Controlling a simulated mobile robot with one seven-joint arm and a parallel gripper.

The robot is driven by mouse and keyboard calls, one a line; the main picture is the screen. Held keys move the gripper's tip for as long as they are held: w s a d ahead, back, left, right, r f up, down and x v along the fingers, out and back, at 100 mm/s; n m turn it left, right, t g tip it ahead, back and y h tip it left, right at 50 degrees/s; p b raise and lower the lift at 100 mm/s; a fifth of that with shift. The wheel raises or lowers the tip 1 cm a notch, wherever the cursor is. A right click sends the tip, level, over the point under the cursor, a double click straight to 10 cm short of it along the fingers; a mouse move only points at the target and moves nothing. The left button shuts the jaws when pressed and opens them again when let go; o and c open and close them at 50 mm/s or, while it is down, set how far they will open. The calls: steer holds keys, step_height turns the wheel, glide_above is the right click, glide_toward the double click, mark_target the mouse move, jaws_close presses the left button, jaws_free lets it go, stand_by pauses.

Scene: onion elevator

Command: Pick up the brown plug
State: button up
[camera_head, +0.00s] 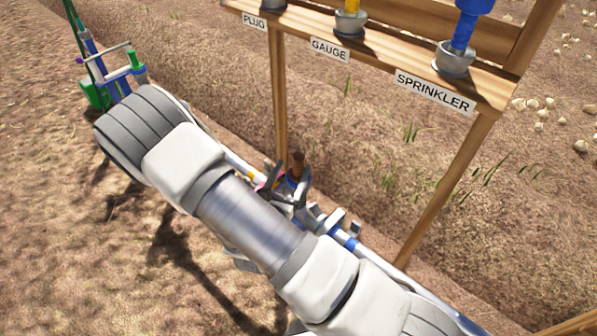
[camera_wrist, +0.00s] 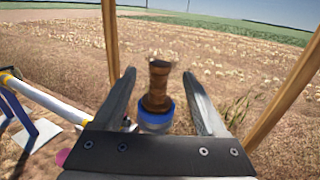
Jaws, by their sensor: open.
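The brown plug (camera_wrist: 158,84) stands upright in the wrist view, its lower end in a blue-rimmed fitting (camera_wrist: 156,117). In the wrist view my gripper (camera_wrist: 160,90) is open, with one finger on each side of the plug and a gap showing on both sides. The head view shows the top of the brown plug (camera_head: 298,162) just beyond my arm. My gripper (camera_head: 287,188) is around it there, partly hidden by my arm.
A wooden rack (camera_head: 390,45) stands behind, with holders labelled PLUG, GAUGE and SPRINKLER. A blue sprinkler (camera_head: 464,30) stands in the right holder. A white pipe (camera_wrist: 45,98) runs to the left of my gripper. Wooden posts (camera_wrist: 110,45) rise on both sides. Green and blue pipework (camera_head: 105,85) stands at upper left.

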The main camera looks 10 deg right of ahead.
mark_target(300, 153)
steer(key=b+x, duration=0.2)
steer(key=x, duration=0.6)
steer(key=shift+w+d+f, duration=0.1)
steer(key=shift+w+d, duration=0.1)
jaws_close()
